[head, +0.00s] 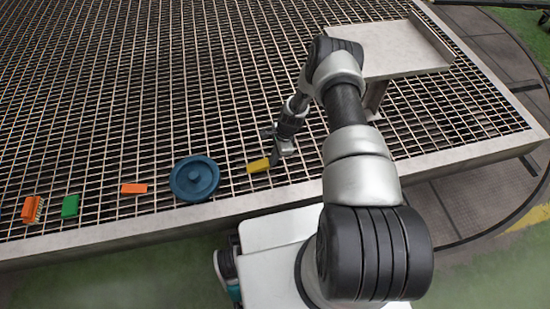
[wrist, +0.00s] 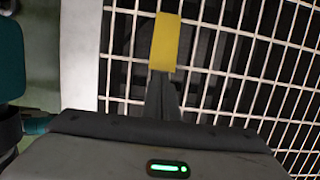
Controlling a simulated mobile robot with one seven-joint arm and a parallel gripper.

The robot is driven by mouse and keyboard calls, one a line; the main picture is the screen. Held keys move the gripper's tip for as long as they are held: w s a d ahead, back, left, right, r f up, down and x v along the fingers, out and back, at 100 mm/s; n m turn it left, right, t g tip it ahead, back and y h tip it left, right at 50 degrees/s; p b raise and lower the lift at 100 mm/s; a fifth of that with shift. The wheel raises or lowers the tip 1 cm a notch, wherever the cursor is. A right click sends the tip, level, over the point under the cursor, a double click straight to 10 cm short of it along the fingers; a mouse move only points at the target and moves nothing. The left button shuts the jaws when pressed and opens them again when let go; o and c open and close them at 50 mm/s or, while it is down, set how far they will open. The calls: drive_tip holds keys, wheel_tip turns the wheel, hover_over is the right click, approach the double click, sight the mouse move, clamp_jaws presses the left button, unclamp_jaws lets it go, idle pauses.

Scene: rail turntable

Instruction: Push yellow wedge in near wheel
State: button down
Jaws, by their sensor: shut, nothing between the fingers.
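The yellow wedge (head: 258,165) lies on the metal grating, near its front edge. It also shows in the wrist view (wrist: 166,42), just ahead of the fingertips. The blue wheel (head: 195,178) lies flat on the grating to the left of the wedge, with a small gap between them. My gripper (head: 275,160) is shut and empty, low over the grating on the right side of the wedge. In the wrist view the closed fingertips (wrist: 162,78) meet the wedge's near end; whether they touch it I cannot tell for sure.
An orange block (head: 134,188), a green block (head: 70,206) and an orange brush-like piece (head: 33,209) lie further left along the grating. A pale raised table (head: 395,50) stands at the back right. The grating's pale border (head: 120,232) runs along the front.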

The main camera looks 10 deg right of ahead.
sight(257, 165)
drive_tip(key=a+b, duration=0.2)
drive_tip(key=a, duration=0.8)
drive_tip(key=shift+a, duration=0.15)
drive_tip(key=shift+d+b, duration=0.35)
drive_tip(key=shift+d, duration=0.15)
drive_tip(key=d+b, duration=0.1)
drive_tip(key=d, duration=0.2)
drive_tip(key=shift+f, duration=0.1)
drive_tip(key=p+v, duration=0.3)
drive_tip(key=v, duration=0.7)
